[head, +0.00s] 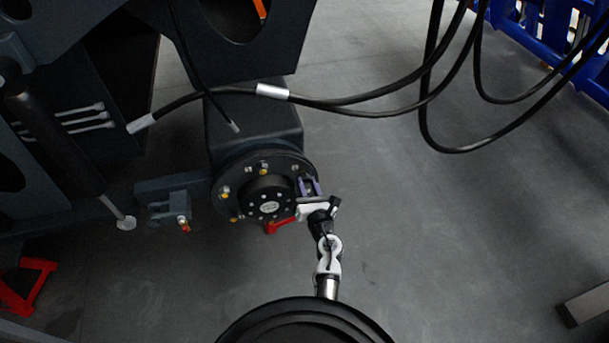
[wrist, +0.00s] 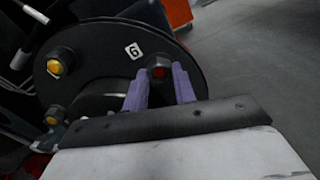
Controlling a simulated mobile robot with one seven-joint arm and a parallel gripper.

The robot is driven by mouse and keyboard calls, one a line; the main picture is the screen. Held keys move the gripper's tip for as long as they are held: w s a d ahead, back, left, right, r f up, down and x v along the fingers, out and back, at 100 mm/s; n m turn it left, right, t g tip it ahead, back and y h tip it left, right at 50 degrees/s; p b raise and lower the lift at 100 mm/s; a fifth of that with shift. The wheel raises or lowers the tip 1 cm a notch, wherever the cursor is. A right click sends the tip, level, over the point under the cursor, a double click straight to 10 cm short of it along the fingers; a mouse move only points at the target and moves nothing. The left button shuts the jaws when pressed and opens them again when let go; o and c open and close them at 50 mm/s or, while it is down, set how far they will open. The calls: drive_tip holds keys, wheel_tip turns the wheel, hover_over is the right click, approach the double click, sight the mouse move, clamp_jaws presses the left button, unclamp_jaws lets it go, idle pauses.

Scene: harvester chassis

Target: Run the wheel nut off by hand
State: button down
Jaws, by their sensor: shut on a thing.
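The dark round wheel hub (head: 269,195) stands on the end of the axle, with several yellow-tipped studs or nuts around its flange. In the wrist view the flange (wrist: 105,36) carries a white label with the number 6. Just right of the label is a dark wheel nut (wrist: 159,72) with a reddish centre. My gripper (head: 309,187) reaches the right side of the hub. In the wrist view its two purple fingers (wrist: 160,78) stand on either side of this nut and are shut on it. The fingers' lower parts and the nut's base are partly hidden.
Black hoses (head: 370,105) hang across the space above and right of the hub. A red stand (head: 280,226) shows below the hub, another (head: 27,287) at lower left. A blue rack (head: 545,40) stands at upper right.

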drive_tip(key=shift+s, duration=0.15)
drive_tip(key=shift+v, duration=1.35)
drive_tip(key=shift+s+d+f+b, duration=0.2)
drive_tip(key=shift+s+d+b, duration=0.15)
drive_tip(key=shift+s, duration=0.4)
drive_tip(key=shift+s+d+f+b, duration=0.2)
drive_tip(key=shift+s+d+b, duration=0.1)
drive_tip(key=shift+s, duration=0.45)
drive_tip(key=shift+s+d+f+b, duration=0.2)
drive_tip(key=shift+s+d+b, duration=0.15)
drive_tip(key=shift+s, duration=0.4)
drive_tip(key=shift+a, duration=0.1)
drive_tip(key=x, duration=0.2)
drive_tip(key=p+x, duration=0.1)
drive_tip(key=x, duration=0.1)
drive_tip(key=r+x, duration=0.1)
drive_tip(key=x, duration=0.1)
drive_tip(key=shift+w+a+r+p, duration=0.1)
drive_tip(key=shift+w+a+p, duration=0.2)
drive_tip(key=shift+p, duration=0.1)
drive_tip(key=shift+s, duration=0.1)
